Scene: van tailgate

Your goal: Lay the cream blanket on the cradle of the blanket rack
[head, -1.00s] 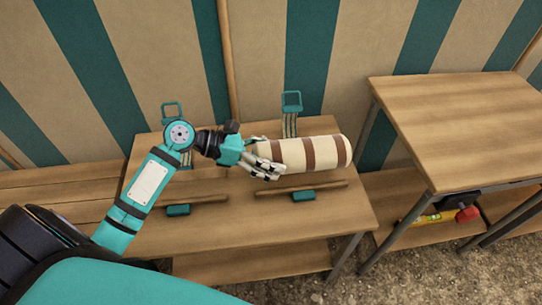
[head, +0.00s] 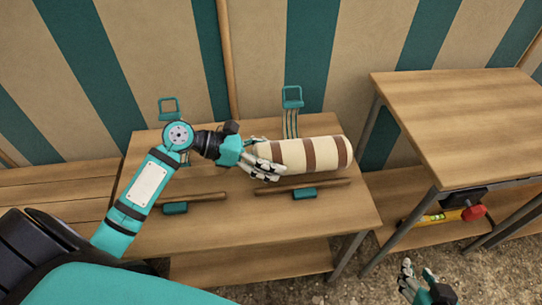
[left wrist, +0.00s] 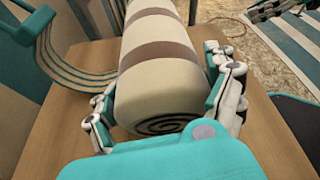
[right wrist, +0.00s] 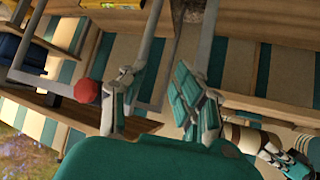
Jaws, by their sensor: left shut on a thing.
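The cream blanket (head: 322,154) is a roll with brown bands, lying sideways at the right part of the wooden table. My left gripper (head: 268,165) is shut around its left end; the left wrist view shows the rolled end (left wrist: 160,122) between the fingers. The blanket rack shows a teal loop (head: 292,97) with curved slats behind the blanket and a wooden bar with a teal block (head: 305,193) in front. The blanket is over the space between them and hides the middle; I cannot tell whether it touches. My right gripper (head: 420,283) is open and empty, low at right.
A similar teal loop (head: 168,107) and bar (head: 190,201) stand at the table's left. A higher wooden table (head: 460,125) stands at right, with a yellow level (head: 437,216) and a red-headed tool (head: 474,213) on its lower shelf. A striped wall is behind.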

